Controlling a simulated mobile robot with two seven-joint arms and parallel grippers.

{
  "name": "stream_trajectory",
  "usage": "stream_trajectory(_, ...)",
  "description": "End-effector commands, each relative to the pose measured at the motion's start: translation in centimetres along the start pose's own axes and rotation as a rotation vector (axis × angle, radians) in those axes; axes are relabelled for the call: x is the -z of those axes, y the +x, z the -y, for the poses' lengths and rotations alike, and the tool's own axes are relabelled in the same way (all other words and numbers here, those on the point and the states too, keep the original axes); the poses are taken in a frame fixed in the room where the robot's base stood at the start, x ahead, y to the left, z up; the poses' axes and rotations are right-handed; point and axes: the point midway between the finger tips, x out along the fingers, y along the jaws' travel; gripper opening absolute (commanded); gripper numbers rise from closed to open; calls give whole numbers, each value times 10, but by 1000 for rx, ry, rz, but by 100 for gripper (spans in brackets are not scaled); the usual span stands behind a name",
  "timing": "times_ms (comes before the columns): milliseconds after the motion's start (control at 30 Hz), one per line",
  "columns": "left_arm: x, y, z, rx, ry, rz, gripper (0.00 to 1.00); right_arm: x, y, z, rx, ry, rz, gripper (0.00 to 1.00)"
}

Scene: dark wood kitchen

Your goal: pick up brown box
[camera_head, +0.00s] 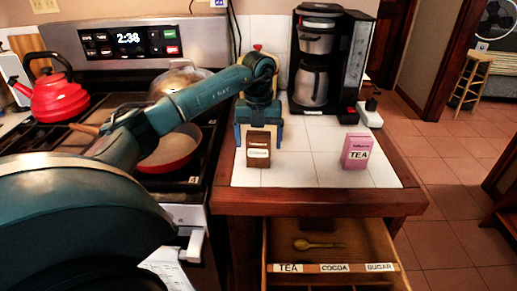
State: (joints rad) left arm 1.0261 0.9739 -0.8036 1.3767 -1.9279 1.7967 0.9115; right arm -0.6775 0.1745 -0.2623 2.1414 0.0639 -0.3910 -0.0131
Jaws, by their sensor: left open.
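The brown box (258,158) stands upright on the white tiled counter, near its left front edge, with a pale label on its front. My left gripper (258,136) comes down from above, right at the box. Its two fingers are apart, one on each side of the box's upper part. Whether either finger touches the box I cannot tell. My right gripper is not in view.
A pink tea box (357,151) stands to the right on the counter (310,172). A black coffee maker (328,62) is behind. Below, an open drawer (333,268) is labelled TEA, COCOA and SUGAR. The stove (105,93) with a red kettle (54,100) and red pan (170,150) is left.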

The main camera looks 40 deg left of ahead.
Motion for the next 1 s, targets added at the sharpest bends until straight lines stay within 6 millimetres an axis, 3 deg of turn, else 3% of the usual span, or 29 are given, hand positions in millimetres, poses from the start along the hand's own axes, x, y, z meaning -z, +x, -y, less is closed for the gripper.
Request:
stream_trajectory(200, 1, 28, -1, -1, -1, -1, 85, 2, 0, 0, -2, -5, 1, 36)
stream_trajectory(467, 0, 31, -1, 0, -1, 0, 85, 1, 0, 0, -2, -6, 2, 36)
stream_trajectory(1000, 1, 31, -1, 0, -1, 0, 43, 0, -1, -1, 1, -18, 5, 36)
